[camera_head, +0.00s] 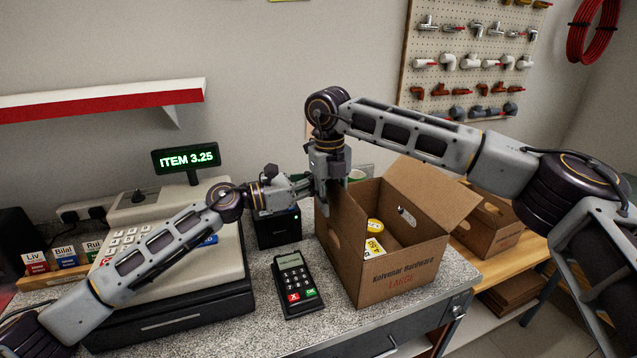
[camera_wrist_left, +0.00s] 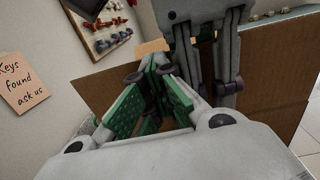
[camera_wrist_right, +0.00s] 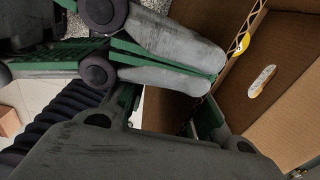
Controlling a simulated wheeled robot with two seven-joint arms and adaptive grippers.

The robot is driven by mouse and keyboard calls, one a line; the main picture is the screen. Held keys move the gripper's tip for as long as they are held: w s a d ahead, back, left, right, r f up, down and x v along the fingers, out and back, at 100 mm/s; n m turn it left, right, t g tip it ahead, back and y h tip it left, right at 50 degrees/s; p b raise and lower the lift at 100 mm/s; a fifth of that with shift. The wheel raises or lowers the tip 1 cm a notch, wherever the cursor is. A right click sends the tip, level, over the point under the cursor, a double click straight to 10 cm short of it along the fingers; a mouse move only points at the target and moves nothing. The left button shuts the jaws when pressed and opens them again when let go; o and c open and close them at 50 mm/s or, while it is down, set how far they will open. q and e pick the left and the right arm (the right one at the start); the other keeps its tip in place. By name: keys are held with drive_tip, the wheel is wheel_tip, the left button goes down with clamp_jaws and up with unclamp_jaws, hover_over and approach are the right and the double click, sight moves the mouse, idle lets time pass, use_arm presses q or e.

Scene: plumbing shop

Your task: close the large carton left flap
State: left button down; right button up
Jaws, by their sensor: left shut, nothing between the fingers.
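The large carton (camera_head: 397,273), printed "Kalvenar Hardware LARGE", stands open-topped on the counter. Its right-side flap (camera_head: 435,190) stands raised and leans outward. I cannot tell the left flap from the left wall (camera_head: 345,240) behind my grippers. My left gripper (camera_head: 308,185) is shut and empty at the carton's far left edge, close against my right gripper. It also shows in the left wrist view (camera_wrist_left: 160,90). My right gripper (camera_head: 329,205) points down at that edge. In the right wrist view its fingers (camera_wrist_right: 170,108) stand apart with brown board between them; their tips are partly hidden.
Inside the carton are a yellow-lidded tin (camera_head: 375,226) and a labelled item (camera_head: 373,247). A card terminal (camera_head: 297,282) lies left of the carton, with the cash register (camera_head: 165,270) beyond it. Another carton (camera_head: 490,232) stands to the right on a wooden bench.

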drive_tip(key=shift+w, duration=0.1)
wheel_tip(320, 180, up, 8)
drive_tip(key=shift+a+r, duration=0.15)
drive_tip(key=shift+a, duration=0.15)
idle(0.5)
idle(0.3)
